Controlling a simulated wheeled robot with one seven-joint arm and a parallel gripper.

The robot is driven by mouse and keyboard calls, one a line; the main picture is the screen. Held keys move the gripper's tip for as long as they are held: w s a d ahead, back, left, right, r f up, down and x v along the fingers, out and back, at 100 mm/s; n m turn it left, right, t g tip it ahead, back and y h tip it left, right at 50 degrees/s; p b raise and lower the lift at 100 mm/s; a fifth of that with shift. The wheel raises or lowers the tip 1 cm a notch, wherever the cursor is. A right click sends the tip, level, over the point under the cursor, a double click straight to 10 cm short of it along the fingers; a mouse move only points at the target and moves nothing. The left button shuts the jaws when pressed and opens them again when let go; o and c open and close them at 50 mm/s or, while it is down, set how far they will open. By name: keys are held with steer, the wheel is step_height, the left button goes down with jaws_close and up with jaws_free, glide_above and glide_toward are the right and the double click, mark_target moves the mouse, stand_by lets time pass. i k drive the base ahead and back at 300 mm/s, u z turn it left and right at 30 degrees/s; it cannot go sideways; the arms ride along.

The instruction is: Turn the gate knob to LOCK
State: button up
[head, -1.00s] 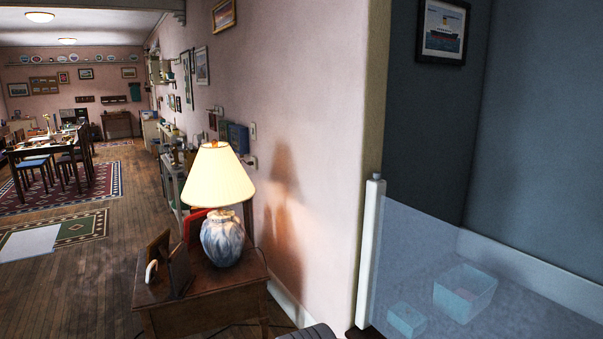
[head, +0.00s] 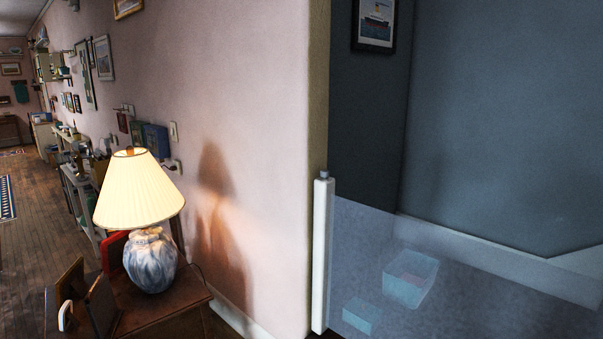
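The gate is a translucent mesh panel (head: 480,290) stretched across a doorway on the right in the head view. Its white upright post (head: 323,255) stands against the door frame. A small grey knob (head: 325,175) sits on top of the post. It is too small to tell its setting, and no LOCK marking can be read. My gripper is not in view.
A wooden side table (head: 190,306) with a lit lamp (head: 150,262) and picture frames (head: 100,305) stands left of the gate. Behind the mesh are two boxes (head: 410,280) (head: 361,316) on the floor. Wooden floor (head: 40,210) lies open at far left.

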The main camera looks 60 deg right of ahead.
mark_target(324, 173)
steer(key=z, duration=0.3)
steer(key=i, duration=0.8)
steer(key=z, duration=0.55)
